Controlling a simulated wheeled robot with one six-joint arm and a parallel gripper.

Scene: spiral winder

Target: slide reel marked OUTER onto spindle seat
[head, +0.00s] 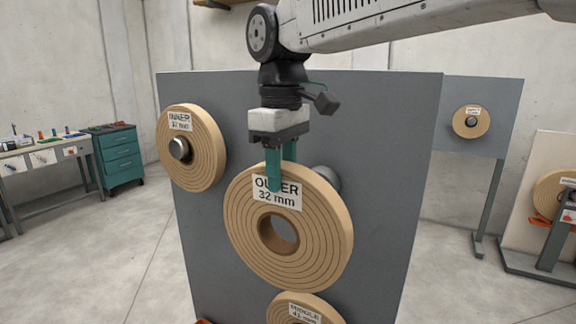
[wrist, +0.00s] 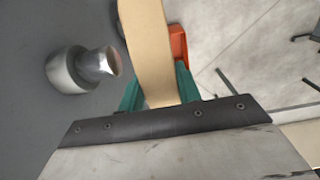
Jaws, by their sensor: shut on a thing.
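A tan ring-grooved reel marked OUTER 32 mm (head: 325,237) hangs upright in front of the grey panel, its round bore open and empty. My gripper (head: 277,184) points down and is shut on the reel's upper rim, one green finger lying over its label. The steel spindle seat (head: 327,177) shows partly behind the reel's upper right edge, up and right of the bore; its lower part is hidden. In the wrist view, the reel appears edge-on (wrist: 150,45) between the green fingers (wrist: 160,95). The spindle (wrist: 85,70) stands out from the panel at left, apart from the reel.
Another OUTER reel (head: 197,165) sits on a spindle at the panel's upper left. A MIDDLE reel (head: 300,310) is below the held one. The grey panel (head: 400,130) is bare at right. A workbench (head: 45,160) and green drawer cabinet (head: 118,155) stand far left.

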